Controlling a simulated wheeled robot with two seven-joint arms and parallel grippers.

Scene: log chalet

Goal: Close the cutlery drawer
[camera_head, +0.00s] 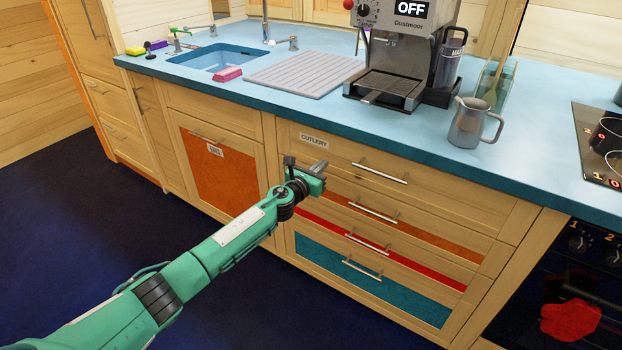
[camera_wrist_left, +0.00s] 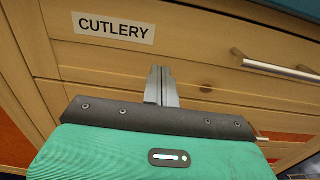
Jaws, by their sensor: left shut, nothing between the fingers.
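The cutlery drawer (camera_head: 345,150) is the top wooden drawer, with a white CUTLERY label (camera_head: 314,141) and a metal bar handle (camera_head: 380,171). Its front looks flush with the cabinet. The label and the handle also show in the left wrist view, where the drawer front (camera_wrist_left: 200,45) fills the upper part. My left gripper (camera_head: 322,168) is shut and empty, close in front of the drawer below the label and left of the handle. I cannot tell whether its fingertips touch the wood. My right gripper is not in view.
Below are drawers with orange (camera_head: 430,230), red (camera_head: 405,260) and teal (camera_head: 375,284) fronts and bar handles. The blue countertop (camera_head: 260,100) above holds a coffee machine (camera_head: 400,50) and a metal jug (camera_head: 470,123). An oven (camera_head: 565,290) stands at the right. The dark floor at the left is clear.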

